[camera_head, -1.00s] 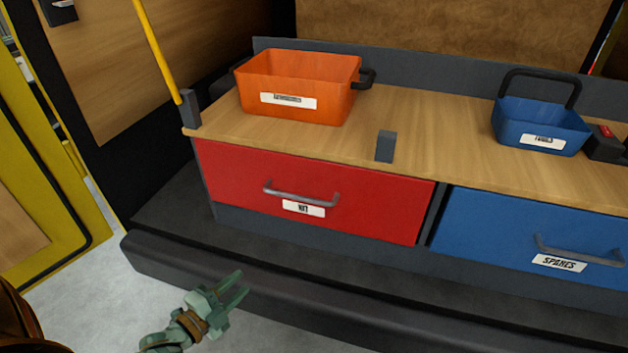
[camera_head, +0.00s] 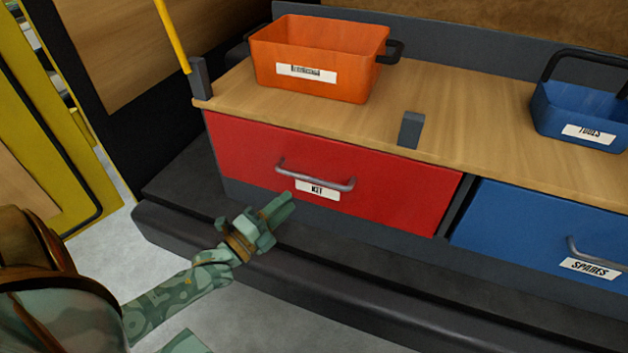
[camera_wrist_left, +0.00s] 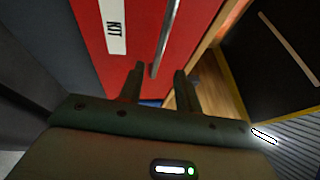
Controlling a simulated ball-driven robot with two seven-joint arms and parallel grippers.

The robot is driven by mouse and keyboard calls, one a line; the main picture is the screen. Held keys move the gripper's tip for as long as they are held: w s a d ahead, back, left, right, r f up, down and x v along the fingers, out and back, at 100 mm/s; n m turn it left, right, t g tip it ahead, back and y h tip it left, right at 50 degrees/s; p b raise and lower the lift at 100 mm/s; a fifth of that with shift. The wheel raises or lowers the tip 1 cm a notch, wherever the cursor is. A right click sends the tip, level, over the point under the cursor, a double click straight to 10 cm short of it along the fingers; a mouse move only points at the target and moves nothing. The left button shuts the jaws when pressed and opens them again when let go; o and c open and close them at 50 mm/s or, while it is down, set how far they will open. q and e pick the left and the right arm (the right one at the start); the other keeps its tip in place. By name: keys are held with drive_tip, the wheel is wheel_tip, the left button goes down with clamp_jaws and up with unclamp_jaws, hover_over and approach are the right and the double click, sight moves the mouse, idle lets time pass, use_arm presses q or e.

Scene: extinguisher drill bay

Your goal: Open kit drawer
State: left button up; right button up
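The red kit drawer (camera_head: 400,196) is closed in the bench front, with a grey bar handle (camera_head: 316,177) and a white label reading KIT (camera_head: 317,190). My left gripper (camera_head: 284,207) is just in front of the drawer, a little below and left of the handle in the head view. In the left wrist view its two fingers (camera_wrist_left: 158,88) are apart and empty. The handle (camera_wrist_left: 165,40) shows there beyond the fingertips, in line with the gap between them, and I see no contact. My right gripper is not in view.
An orange bin (camera_head: 318,72) and a blue TOOLS caddy (camera_head: 580,112) stand on the wooden bench top (camera_head: 450,125). A blue SPARES drawer (camera_head: 530,225) is to the right. A dark raised ledge (camera_head: 330,290) runs below the drawers. A yellow pole (camera_head: 172,35) rises at the bench's left end.

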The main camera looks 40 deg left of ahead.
sight(313, 178)
use_arm(q)
drive_tip(key=b+x, duration=0.1)
drive_tip(key=x, duration=0.8)
drive_tip(key=shift+w+d+b, duration=0.1)
drive_tip(key=shift+w+b, duration=0.3)
drive_tip(key=shift+c, duration=0.3)
drive_tip(key=shift+s, duration=0.1)
clamp_jaws()
